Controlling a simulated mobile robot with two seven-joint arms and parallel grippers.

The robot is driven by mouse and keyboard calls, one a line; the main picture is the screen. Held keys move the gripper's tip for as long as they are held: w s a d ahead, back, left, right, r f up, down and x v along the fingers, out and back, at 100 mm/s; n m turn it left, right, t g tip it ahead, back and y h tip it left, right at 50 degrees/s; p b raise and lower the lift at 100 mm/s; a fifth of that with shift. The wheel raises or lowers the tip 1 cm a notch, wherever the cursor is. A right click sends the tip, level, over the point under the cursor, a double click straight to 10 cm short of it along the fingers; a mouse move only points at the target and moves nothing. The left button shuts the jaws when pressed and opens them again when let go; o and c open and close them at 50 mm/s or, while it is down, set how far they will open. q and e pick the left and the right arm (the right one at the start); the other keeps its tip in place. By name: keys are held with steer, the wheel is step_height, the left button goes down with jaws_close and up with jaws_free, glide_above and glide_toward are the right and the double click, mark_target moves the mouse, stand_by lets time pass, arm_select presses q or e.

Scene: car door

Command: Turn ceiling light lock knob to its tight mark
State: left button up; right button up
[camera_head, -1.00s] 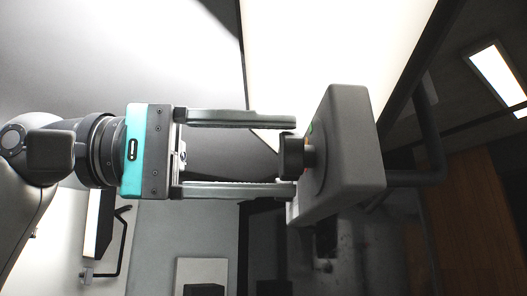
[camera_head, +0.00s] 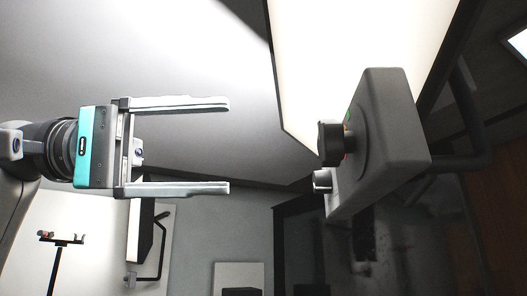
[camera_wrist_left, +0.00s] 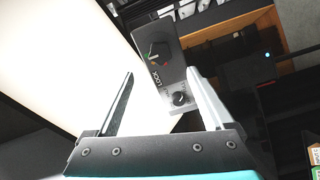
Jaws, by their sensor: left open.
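The lock knob (camera_head: 332,143) is black and sticks out from a dark grey housing (camera_head: 398,125) at the edge of the lit ceiling light. In the left wrist view the knob (camera_wrist_left: 157,52) sits above the word LOCK, with small green and red marks around it. Its exact pointer position is too small to tell. My left gripper (camera_head: 229,146) is open and empty, its fingertips pointing at the knob with a clear gap between. In the left wrist view the left gripper (camera_wrist_left: 160,73) shows the housing between and beyond its fingers. My right gripper is not in view.
The bright light panel (camera_head: 355,50) fills the space above and beside the housing. A dark bent bar (camera_head: 480,130) runs behind the housing. The space between gripper and knob is free.

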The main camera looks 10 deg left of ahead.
arm_select(q)
steer(key=a, duration=0.5)
steer(key=shift+s+a, duration=0.1)
steer(key=shift+s, duration=0.25)
steer(key=shift+w, duration=0.1)
